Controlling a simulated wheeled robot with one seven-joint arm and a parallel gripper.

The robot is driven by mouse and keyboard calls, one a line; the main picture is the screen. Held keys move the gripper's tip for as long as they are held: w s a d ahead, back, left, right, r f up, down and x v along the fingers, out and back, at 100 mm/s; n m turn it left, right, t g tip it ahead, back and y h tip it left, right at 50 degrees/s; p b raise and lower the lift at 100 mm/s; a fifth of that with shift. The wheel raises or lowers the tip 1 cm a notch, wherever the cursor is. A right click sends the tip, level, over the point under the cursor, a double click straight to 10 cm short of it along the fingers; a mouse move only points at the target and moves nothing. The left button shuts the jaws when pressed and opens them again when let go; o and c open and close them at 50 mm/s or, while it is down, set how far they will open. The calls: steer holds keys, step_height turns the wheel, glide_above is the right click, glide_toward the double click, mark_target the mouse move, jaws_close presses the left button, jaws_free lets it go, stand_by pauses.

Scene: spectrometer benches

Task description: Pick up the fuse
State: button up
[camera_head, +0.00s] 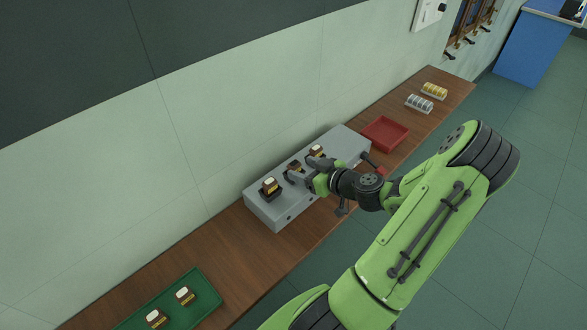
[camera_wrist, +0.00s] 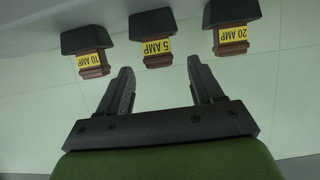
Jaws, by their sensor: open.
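Three brown fuses with yellow labels sit in black holders on a grey box (camera_head: 262,213). In the wrist view they read, upside down, 10 AMP (camera_wrist: 92,63), 5 AMP (camera_wrist: 157,52) and 20 AMP (camera_wrist: 233,38), left to right. My gripper (camera_wrist: 160,68) is open and empty. Its fingers point at the 5 AMP fuse, one to each side of its line, with the fuse at or just past the fingertips. I cannot tell whether they touch it. In the head view my gripper (camera_head: 302,178) is at the middle holder and partly hides it.
A green tray (camera_head: 205,279) with two more fuses lies at the near left of the wooden bench (camera_head: 235,245). An empty red tray (camera_head: 385,133) lies right of the box. Silver (camera_head: 419,103) and yellow (camera_head: 434,90) ribbed items are farther along. A wall stands behind.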

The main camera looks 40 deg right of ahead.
mark_target(297, 166)
steer(key=p+x, duration=0.1)
steer(key=x, duration=0.6)
steer(key=shift+d, duration=0.1)
steer(key=shift+s, duration=0.1)
steer(key=shift+c, duration=1.3)
steer(key=c, duration=0.8)
